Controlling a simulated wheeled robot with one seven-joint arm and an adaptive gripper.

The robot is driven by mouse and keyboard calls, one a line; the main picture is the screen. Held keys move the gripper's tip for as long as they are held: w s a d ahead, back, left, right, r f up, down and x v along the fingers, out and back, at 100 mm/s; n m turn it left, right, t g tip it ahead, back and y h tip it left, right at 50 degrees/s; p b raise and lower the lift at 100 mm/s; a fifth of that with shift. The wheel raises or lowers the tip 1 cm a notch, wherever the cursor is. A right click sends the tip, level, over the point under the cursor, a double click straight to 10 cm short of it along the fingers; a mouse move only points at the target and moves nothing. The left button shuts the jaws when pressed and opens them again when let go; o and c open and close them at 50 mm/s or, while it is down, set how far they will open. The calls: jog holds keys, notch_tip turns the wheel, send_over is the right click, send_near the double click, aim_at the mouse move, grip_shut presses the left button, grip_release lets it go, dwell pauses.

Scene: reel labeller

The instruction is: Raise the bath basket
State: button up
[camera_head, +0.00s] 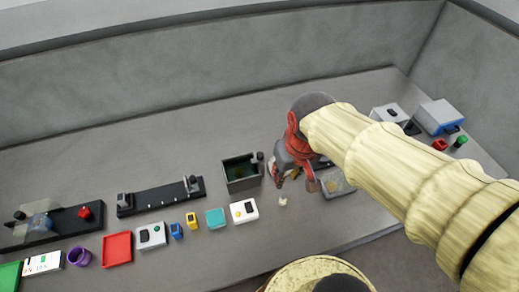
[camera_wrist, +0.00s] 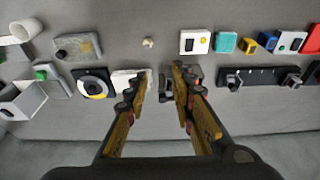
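The bath (camera_head: 229,184) is a grey open-topped box with a dark green inside, standing mid-table in the head view. A black knob (camera_head: 258,157) stands at its right rim, perhaps the basket's handle; the basket itself cannot be made out clearly. My gripper (camera_head: 295,180) is to the right of the bath, apart from it in the picture and pointing down. Dark parts beside the right finger seem to belong to the bath, which is mostly hidden there.
A black rail (camera_head: 160,197) stands left of the bath. A white box with a button (camera_head: 244,211), a teal block (camera_head: 215,218) and a yellow block (camera_head: 191,220) line the front. A grey tray (camera_wrist: 78,47) and a small pale piece (camera_wrist: 148,43) lie nearby.

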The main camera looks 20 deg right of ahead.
jog(key=shift+o, duration=1.4)
jog(key=w+f+n+g+p, duration=0.1)
jog(key=w+f+n, duration=0.1)
jog(key=w+f, duration=0.3)
jog(key=w+f+n+g+p, duration=0.1)
jog(key=w+f, duration=0.5)
jog(key=w, duration=0.6)
jog(key=shift+w+f+n+g+p, duration=0.15)
jog(key=shift+n+g+p, duration=0.25)
jog(key=shift+g+p, duration=0.3)
jog(key=n, duration=0.2)
send_over(260, 154)
jog(key=shift+r+t, duration=0.25)
jog(key=shift+t, duration=0.05)
jog(key=shift+w+r, duration=0.1)
jog(key=shift+r, duration=0.1)
jog(key=shift+n, duration=0.4)
jog(key=shift+f, duration=0.25)
notch_tip(260, 154, down, 7)
jog(key=shift+f+b, duration=0.15)
jog(key=shift+b, duration=0.35)
grip_shut()
